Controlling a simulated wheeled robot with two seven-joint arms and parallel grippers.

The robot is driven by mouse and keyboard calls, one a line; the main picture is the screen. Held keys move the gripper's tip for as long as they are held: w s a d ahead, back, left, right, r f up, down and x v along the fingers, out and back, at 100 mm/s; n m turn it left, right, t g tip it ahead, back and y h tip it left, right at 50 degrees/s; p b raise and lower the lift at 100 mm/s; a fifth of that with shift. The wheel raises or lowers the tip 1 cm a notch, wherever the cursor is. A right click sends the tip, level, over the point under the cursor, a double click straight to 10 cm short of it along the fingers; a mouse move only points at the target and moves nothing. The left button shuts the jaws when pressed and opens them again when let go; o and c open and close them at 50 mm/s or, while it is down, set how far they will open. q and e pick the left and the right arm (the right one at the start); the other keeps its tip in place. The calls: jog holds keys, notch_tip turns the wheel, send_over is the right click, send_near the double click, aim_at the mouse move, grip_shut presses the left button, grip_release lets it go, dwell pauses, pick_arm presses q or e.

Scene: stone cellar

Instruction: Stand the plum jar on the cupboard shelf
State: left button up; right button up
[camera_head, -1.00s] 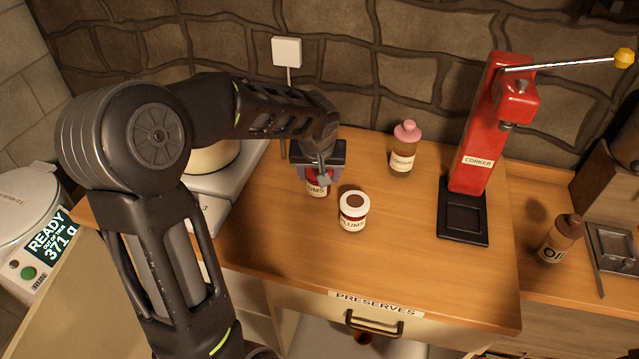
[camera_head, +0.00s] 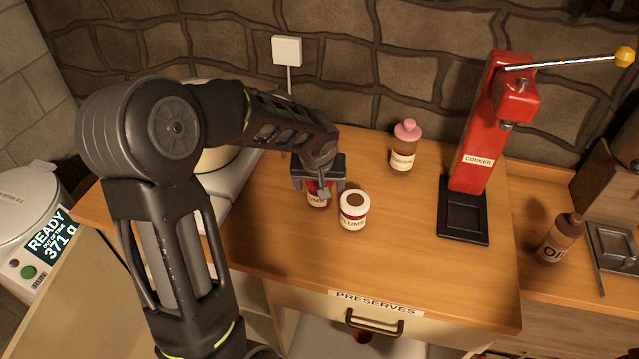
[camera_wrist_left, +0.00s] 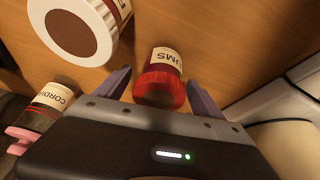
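A plum jar with a red lid (camera_wrist_left: 160,88) stands upright on the wooden worktop (camera_head: 270,235). Its label also shows in the head view (camera_head: 316,200), under my left gripper (camera_head: 318,187). In the left wrist view my left gripper (camera_wrist_left: 160,80) is open with a finger on each side of this jar. A panel labelled PRESERVES (camera_head: 376,304) with a handle is at the worktop's front. My right gripper is out of view.
A pink-capped bottle (camera_head: 403,150) stands behind, with a red corker (camera_head: 476,150) to its right. An oil bottle (camera_head: 560,240) is far right. The worktop's front middle is clear.

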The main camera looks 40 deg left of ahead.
pick_arm(q)
jog(key=shift+r, duration=0.3)
jog(key=v, duration=1.1)
jog(key=shift+s+r+b, duration=0.2)
jog(key=shift+r+b, duration=0.1)
jog(key=shift+d+f, duration=0.1)
jog(key=shift+d, duration=0.05)
